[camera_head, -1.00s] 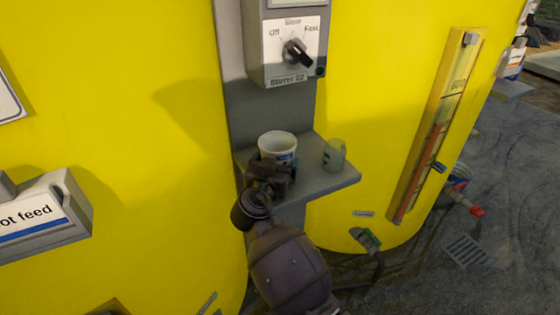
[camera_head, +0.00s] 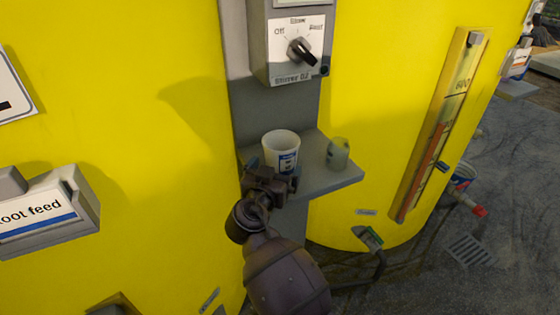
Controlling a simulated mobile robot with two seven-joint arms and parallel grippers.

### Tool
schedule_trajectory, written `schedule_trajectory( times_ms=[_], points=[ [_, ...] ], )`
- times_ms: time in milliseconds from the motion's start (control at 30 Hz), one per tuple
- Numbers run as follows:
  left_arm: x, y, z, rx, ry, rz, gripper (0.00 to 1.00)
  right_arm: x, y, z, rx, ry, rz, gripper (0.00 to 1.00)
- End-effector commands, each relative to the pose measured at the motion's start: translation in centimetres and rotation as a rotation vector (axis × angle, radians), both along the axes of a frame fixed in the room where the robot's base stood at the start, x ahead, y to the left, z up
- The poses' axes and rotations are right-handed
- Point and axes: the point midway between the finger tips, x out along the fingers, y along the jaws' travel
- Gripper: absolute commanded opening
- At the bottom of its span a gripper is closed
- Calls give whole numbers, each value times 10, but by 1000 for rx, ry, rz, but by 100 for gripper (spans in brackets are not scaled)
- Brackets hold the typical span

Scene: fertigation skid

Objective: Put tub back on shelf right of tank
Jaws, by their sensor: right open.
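A white tub (camera_head: 281,150) with a blue label stands upright on a small grey shelf (camera_head: 338,178) between two yellow tank surfaces. My right gripper (camera_head: 273,180) is open just in front of and below the tub, at the shelf's front left edge. A thin gap shows between the jaws and most of the tub, though I cannot tell if they touch. My left gripper is not in view.
A small greenish translucent cup (camera_head: 338,153) stands right of the tub on the shelf. A grey switch box (camera_head: 296,45) with a black knob hangs above. A level gauge (camera_head: 438,125) and a "Root feed" box (camera_head: 45,212) are on the tanks.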

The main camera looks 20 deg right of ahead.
Motion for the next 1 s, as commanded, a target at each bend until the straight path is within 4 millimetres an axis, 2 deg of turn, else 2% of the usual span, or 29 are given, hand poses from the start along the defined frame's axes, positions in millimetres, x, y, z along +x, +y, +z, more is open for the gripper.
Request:
schedule_trajectory(
  times_ms=[200, 400, 600, 1000],
  points=[
    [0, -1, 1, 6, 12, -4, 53, -33, 29, 3, 2, -1, 1, 100],
    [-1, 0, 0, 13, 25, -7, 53, -53, 47, 4, 1, 0, 1, 100],
    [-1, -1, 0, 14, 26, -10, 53, -61, 54, 5, 1, -1, -1, 100],
    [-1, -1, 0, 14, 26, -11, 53, -61, 54, 4, 0, 0, 0, 100]
  ],
)
